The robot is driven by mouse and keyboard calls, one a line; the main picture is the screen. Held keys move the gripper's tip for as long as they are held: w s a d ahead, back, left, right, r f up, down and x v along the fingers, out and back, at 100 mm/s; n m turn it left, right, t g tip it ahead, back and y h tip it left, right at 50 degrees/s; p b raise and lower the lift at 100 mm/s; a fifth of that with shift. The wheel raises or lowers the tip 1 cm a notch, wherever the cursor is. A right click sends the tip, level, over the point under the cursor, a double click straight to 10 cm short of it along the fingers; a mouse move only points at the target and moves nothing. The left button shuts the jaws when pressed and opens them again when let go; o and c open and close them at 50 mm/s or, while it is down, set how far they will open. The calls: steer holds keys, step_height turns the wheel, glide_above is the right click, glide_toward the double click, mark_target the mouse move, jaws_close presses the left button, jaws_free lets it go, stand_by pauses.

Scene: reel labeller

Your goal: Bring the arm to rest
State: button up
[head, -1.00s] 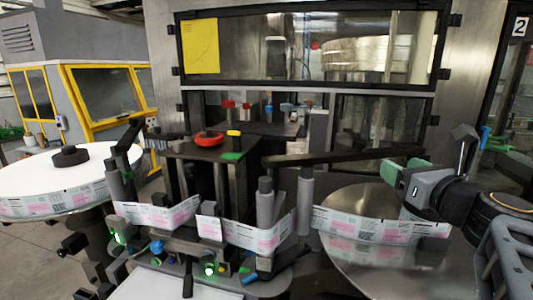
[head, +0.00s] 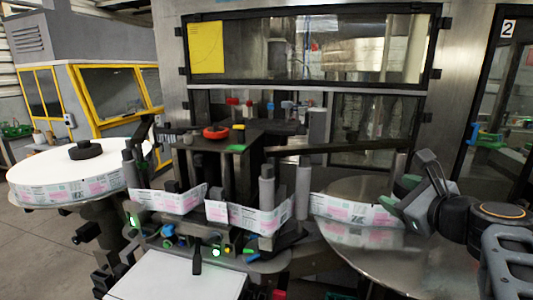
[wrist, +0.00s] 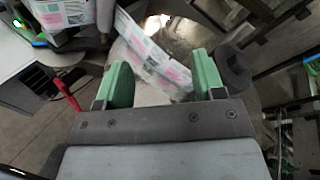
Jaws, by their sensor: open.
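My gripper (wrist: 163,82) has two green fingers set wide apart in the wrist view, with nothing held between them. Beyond the fingers a strip of printed label web (wrist: 150,55) crosses the picture. In the head view my gripper (head: 401,200) is at the right, over the round metal plate (head: 352,262). It is close to the right end of the label web (head: 345,208); whether they touch I cannot tell. My arm enters from the right edge.
A white label reel (head: 50,165) sits at the left. The labeller's black posts, rollers and red knob (head: 216,132) fill the middle. A long dark bar (head: 335,147) runs above the plate. A white panel (head: 180,277) is at the front.

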steer(key=s+a+f+n+g+h, duration=0.1)
steer(key=s+a+f+n+g, duration=0.2)
steer(key=f+n, duration=0.4)
steer(key=s+a+f+n+g+h, duration=0.1)
steer(key=s+a+f+n+g, duration=0.3)
steer(key=f+n, duration=0.4)
steer(key=s+a+f+n+g+h, duration=0.1)
steer(key=s+a+f+n+g, duration=0.3)
steer(key=f+n, duration=0.3)
steer(key=n, duration=0.4)
steer(key=shift+f+n, duration=0.2)
steer(key=shift+n, duration=0.2)
steer(key=shift+a, duration=0.1)
steer(key=shift+c, duration=0.4)
stand_by(0.4)
